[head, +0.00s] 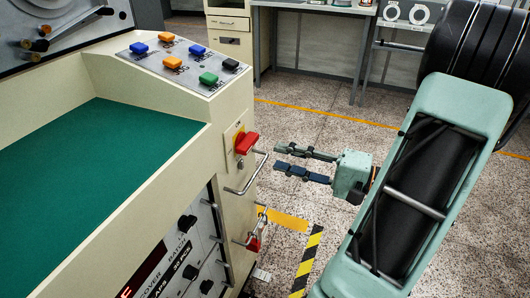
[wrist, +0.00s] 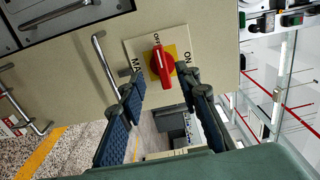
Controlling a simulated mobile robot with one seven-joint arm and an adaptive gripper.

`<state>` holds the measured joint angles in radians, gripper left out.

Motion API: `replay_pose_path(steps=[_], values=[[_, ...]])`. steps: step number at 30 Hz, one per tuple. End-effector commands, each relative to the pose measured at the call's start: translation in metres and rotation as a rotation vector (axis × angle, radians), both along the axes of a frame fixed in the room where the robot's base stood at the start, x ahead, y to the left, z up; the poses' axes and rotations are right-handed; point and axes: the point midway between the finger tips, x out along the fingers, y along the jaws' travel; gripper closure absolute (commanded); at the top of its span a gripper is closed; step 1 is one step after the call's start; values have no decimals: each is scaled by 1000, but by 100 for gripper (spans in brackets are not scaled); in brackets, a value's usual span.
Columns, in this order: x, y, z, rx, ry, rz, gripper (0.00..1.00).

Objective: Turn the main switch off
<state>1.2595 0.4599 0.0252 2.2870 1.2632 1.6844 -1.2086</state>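The main switch (head: 245,143) is a red rotary knob on a yellow and pale plate on the side of the cream machine cabinet. In the wrist view the knob (wrist: 163,66) runs nearly upright in the picture. One end is near a label at the top that looks like OFF; ON is to its right, and MA of a partly hidden word is to its left. My gripper (head: 277,158) is open and empty, just right of the switch with a gap. In the wrist view its fingertips (wrist: 158,78) appear on either side of the knob.
A metal bar handle (head: 247,175) sticks out just below the switch, and another bar is lower, near a red padlock (head: 254,244). Colored buttons (head: 183,63) are on the sloped panel above. The speckled floor (head: 330,105) right of the cabinet is free.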

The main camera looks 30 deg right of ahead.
Motion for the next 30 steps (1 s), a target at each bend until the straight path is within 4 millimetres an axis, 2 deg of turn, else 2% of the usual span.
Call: replay_pose_path(steps=[3,9,26,30], values=[[-15,-12,-1,0,1,-1,70],[-26,-19,0,2,1,0,70],[-26,-20,-1,-3,7,0,70],[-27,-35,-19,-59,116,-13,70]])
